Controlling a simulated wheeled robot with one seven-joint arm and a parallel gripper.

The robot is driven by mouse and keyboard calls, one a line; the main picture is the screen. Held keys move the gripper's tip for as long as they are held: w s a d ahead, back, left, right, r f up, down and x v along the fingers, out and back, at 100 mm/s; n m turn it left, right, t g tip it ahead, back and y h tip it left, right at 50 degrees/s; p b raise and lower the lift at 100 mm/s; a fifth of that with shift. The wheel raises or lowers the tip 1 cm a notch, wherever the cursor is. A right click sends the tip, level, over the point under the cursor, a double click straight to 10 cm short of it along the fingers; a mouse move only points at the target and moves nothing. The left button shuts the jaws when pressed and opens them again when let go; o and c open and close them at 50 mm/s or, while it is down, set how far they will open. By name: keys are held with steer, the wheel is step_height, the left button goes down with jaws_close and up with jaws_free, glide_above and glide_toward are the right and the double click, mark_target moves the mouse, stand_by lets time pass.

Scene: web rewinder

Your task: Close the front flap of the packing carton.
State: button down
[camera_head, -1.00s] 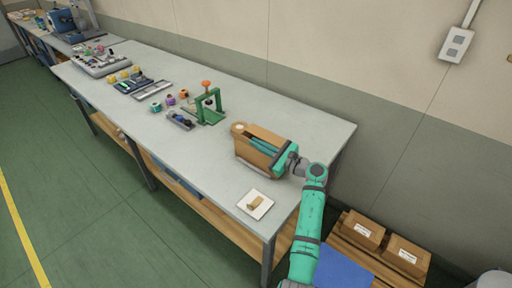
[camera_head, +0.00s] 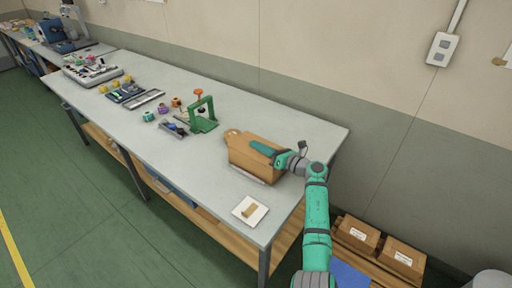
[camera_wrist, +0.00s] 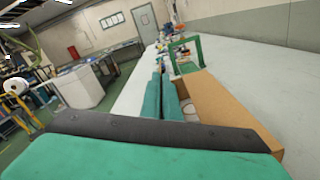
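The brown packing carton (camera_head: 248,158) stands near the right end of the long bench. My gripper (camera_head: 257,147) lies at the top of the carton, coming from the right. In the wrist view its two teal fingers (camera_wrist: 166,92) lie side by side, close together, with nothing seen between them. The carton (camera_wrist: 228,105) runs along the right of the fingers there. My gripper hides part of the carton's top, so I cannot tell how far the front flap is folded or whether the fingers touch it.
A white square pad (camera_head: 250,211) with a small tan piece lies near the front edge. A green frame fixture (camera_head: 202,118) stands left of the carton. Spools and trays lie further left. Boxes (camera_head: 357,235) sit low at right. The bench behind the carton is clear.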

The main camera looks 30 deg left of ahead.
steer(key=shift+w, duration=0.25)
stand_by(0.3)
steer(key=c, duration=2)
jaws_free()
steer(key=shift+d, duration=0.1)
steer(key=d, duration=0.7)
steer(key=s+d, duration=0.1)
steer(key=d, duration=0.2)
steer(key=shift+d, duration=0.4)
steer(key=shift+f, duration=0.1)
